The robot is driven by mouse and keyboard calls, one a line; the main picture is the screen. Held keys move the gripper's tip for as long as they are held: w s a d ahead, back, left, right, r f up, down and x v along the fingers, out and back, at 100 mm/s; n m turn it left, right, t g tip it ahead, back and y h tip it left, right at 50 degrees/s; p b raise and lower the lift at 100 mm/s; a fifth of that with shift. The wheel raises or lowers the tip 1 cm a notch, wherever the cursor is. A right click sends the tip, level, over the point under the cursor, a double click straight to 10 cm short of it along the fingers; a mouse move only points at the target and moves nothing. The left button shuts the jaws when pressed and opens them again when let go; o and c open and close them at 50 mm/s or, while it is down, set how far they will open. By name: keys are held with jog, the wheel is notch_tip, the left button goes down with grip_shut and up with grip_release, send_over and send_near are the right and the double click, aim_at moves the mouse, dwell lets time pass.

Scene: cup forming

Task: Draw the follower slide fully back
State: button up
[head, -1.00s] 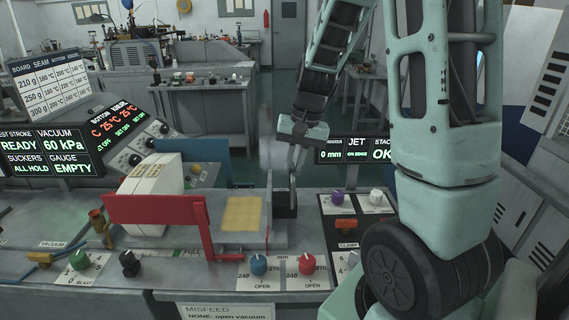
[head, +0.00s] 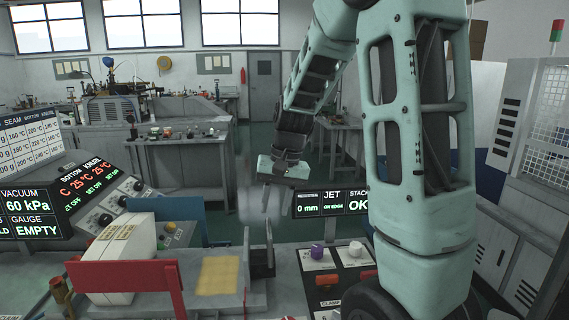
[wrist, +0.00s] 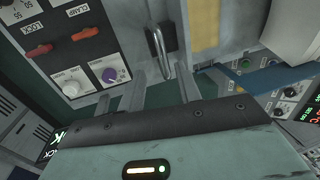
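I take the follower slide to be the dark block (head: 262,264) with an upright metal handle (head: 268,232), beside a yellow pad; no label confirms this. In the wrist view the handle is a metal loop (wrist: 158,48) on the dark block. My gripper (head: 271,200) hangs above the block in the head view, with its fingers small and hard to make out. In the wrist view my gripper (wrist: 161,85) has its fingers apart, with the handle in line between and beyond them. Nothing is seen held. Whether the fingertips touch the handle is unclear.
A red frame (head: 128,274) and a white block (head: 120,262) stand left of the yellow pad (head: 218,275). A panel with a purple knob (head: 317,251) and white knob (head: 348,250) lies right. Dark displays (head: 330,204) stand behind.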

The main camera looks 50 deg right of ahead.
notch_tip(320, 180, up, 13)
jog(key=s+d+b, duration=0.1)
jog(key=s+d, duration=0.1)
dwell(0.6)
jog(key=a+f+n+g, duration=0.1)
jog(key=a+f+n, duration=0.3)
jog(key=a, duration=0.7)
jog(key=a+f+n, duration=0.4)
jog(key=a+f, duration=0.1)
jog(key=a, duration=0.5)
jog(key=s+a+f+n, duration=0.4)
jog(key=s+a, duration=0.3)
jog(key=s+a+f+n+h, duration=0.1)
jog(key=s+a+f+n, duration=0.3)
jog(key=s+a, duration=0.3)
jog(key=shift+s+a+f+n+g, duration=0.3)
jog(key=shift+a+f+n, duration=0.1)
jog(key=shift+f, duration=0.1)
jog(key=shift+w, duration=0.1)
